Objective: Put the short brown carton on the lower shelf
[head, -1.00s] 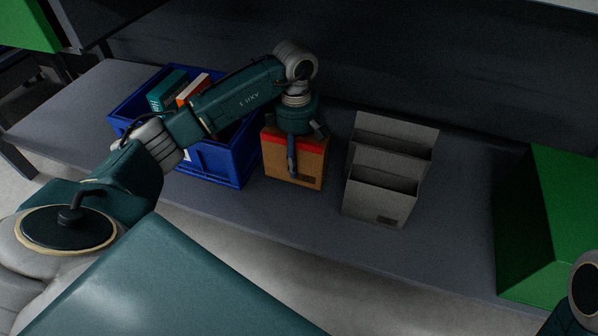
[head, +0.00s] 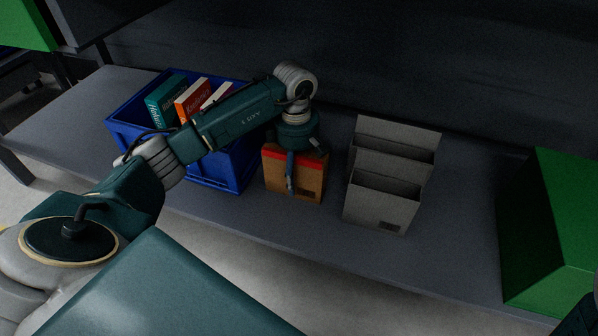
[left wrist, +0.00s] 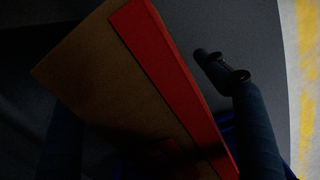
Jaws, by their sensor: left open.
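The short brown carton (head: 309,179), with a red band along its top, appears to stand upright on the grey shelf board (head: 240,213), between a blue bin and a grey file holder. My left gripper (head: 293,168) is over it from above, open, with one finger in front of the carton's front face. The other finger is mostly hidden behind it. In the left wrist view the carton (left wrist: 110,80) fills the middle, with one dark finger to its right and a dim one at lower left. My right gripper is not in view.
The blue bin (head: 232,176) holding several books stands close left of the carton. The grey file holder (head: 377,207) stands close right. A green box (head: 550,230) is at the far right. The board is clear between holder and green box. A dark panel rises behind.

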